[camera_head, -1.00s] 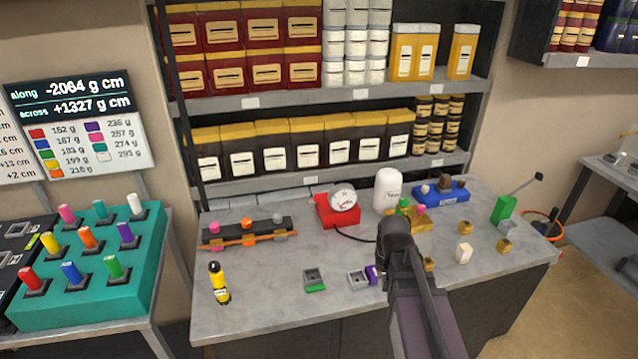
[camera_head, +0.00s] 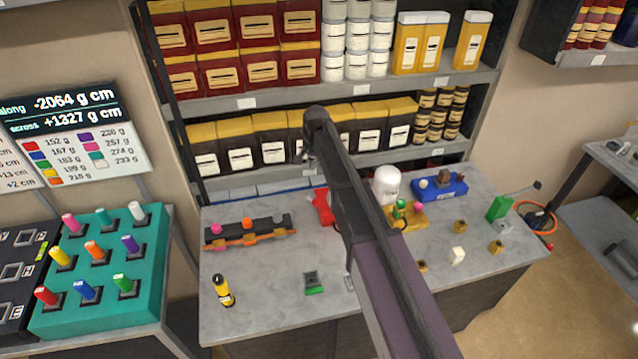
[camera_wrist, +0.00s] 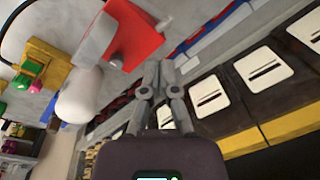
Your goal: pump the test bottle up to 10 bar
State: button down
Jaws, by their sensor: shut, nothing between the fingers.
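The white bottle (camera_head: 386,185) stands on the workbench, just right of my raised arm. A yellow block (camera_head: 418,217) with green and pink knobs is in front of it. The red gauge stand (camera_head: 322,207) is mostly hidden behind my arm in the head view, and its dial cannot be read. The wrist view shows the red stand (camera_wrist: 135,38), the white bottle (camera_wrist: 78,96) and the yellow block (camera_wrist: 47,68). A green block with a lever (camera_head: 499,208) stands at the bench's right end. My gripper (camera_wrist: 161,68) is shut and empty, high above the bench near the shelf.
Shelves of boxes and jars (camera_head: 290,87) rise behind the bench. A blue tray (camera_head: 440,188), a yellow-black bottle (camera_head: 222,291), a small green-based holder (camera_head: 313,283) and a rack of knobs (camera_head: 247,234) stand around. The bench's front left (camera_head: 262,290) has free room.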

aim_at(312, 200)
jog(key=shift+w+a+r, duration=0.3)
jog(key=shift+w+a, duration=0.2)
jog(key=shift+a, duration=0.05)
jog(key=shift+d+f, duration=0.1)
jog(key=shift+s+d+f+b, duration=0.3)
jog(key=shift+s+f+b, duration=0.6)
jog(key=shift+f+b, duration=0.2)
jog(key=shift+s+d+f+b, duration=0.25)
jog(key=shift+s+f+b, duration=0.65)
jog(key=shift+f+b, duration=0.25)
jog(key=shift+s+d+f+b, duration=0.3)
jog(key=shift+s+f+b, duration=0.6)
jog(key=shift+f+b, duration=0.2)
